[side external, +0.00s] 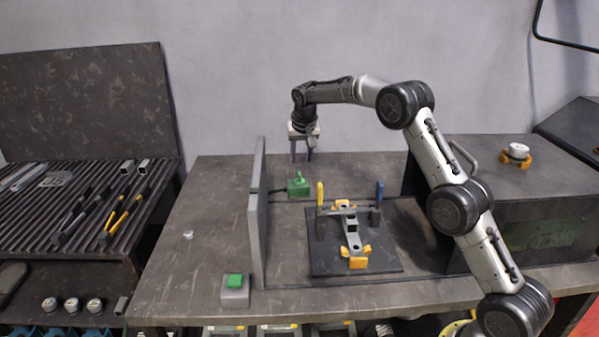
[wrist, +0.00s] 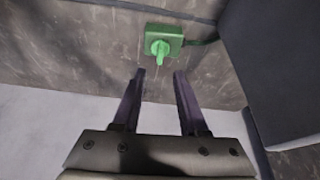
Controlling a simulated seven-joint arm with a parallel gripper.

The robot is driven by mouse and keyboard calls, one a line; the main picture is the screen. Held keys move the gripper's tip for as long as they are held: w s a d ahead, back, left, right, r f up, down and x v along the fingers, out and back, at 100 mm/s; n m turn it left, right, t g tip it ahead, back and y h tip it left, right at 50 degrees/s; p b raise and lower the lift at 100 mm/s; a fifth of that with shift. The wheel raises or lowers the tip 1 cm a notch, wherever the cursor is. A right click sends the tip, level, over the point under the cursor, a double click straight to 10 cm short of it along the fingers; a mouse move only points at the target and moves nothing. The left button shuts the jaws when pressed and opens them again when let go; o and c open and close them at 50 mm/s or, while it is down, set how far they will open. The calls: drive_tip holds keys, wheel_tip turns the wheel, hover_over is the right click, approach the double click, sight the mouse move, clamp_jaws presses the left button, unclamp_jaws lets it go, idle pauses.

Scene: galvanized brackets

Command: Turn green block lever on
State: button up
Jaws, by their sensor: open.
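The green block (side external: 298,187) with its green lever sits on the table, just right of the grey upright panel. In the wrist view the green block (wrist: 163,38) lies ahead of my fingertips, with its lever (wrist: 160,50) sticking out toward the camera and pointing toward the gripper. My gripper (side external: 301,155) hangs above the table, higher than the block and behind it. Its two fingers point down, apart and empty, and they also show in the wrist view (wrist: 158,75). They do not touch the lever.
The grey upright panel (side external: 258,220) stands close left of the block. A dark plate with a bracket fixture (side external: 352,225) is in front on the right. A green button on a grey box (side external: 235,287) is near the front edge. A dark cable leaves the block.

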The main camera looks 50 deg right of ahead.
sight(299, 173)
drive_tip(key=x, duration=0.7)
drive_tip(key=shift+w+d+f, duration=0.1)
drive_tip(key=shift+w+f, duration=0.05)
drive_tip(key=shift+f, duration=0.2)
clamp_jaws()
